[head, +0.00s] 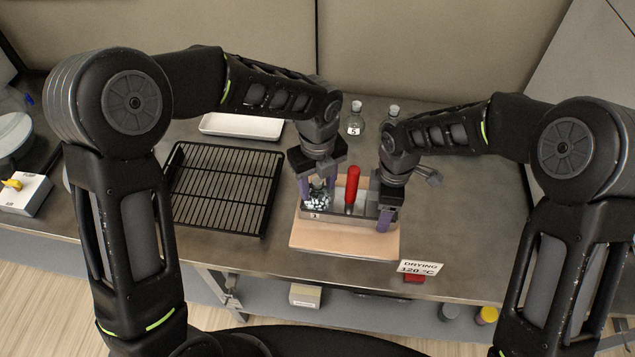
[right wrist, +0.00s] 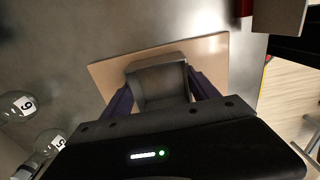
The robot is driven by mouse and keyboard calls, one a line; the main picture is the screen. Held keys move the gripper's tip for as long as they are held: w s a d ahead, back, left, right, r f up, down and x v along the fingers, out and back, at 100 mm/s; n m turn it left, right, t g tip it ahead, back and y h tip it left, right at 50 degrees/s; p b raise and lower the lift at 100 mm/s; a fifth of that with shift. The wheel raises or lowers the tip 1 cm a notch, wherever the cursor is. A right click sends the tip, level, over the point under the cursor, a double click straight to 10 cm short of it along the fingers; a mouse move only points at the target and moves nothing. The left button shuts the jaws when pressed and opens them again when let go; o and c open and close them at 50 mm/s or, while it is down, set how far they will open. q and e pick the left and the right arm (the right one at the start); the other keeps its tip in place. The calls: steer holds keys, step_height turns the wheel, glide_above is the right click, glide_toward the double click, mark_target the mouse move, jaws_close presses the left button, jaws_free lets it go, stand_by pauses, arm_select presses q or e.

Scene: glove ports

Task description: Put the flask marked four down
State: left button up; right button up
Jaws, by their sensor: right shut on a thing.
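A grey open box (head: 352,217) stands on a tan board (head: 345,242) on the bench. In its left end are glassy, speckled contents (head: 317,201); a small label (head: 315,216) on the front is too small to read surely. My left gripper (head: 317,190) is over that end, its purple fingers apart on either side of the contents. My right gripper (head: 387,218) is shut on the box's right end; the right wrist view shows its fingers on both sides of the grey box (right wrist: 160,84). I see no mark four on any flask.
A red-handled thing (head: 352,184) stands in the box. A flask marked 5 (head: 355,123) and another flask (head: 391,113) stand behind. A black wire rack (head: 222,187) and white tray (head: 242,127) lie left. A drying sign (head: 418,268) stands at the front edge.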

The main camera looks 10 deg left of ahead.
arm_select(q)
steer(key=shift+r, duration=0.1)
step_height(320, 180, up, 12)
stand_by(0.6)
stand_by(0.4)
arm_select(e)
steer(key=o, duration=1.8)
step_height(320, 180, up, 12)
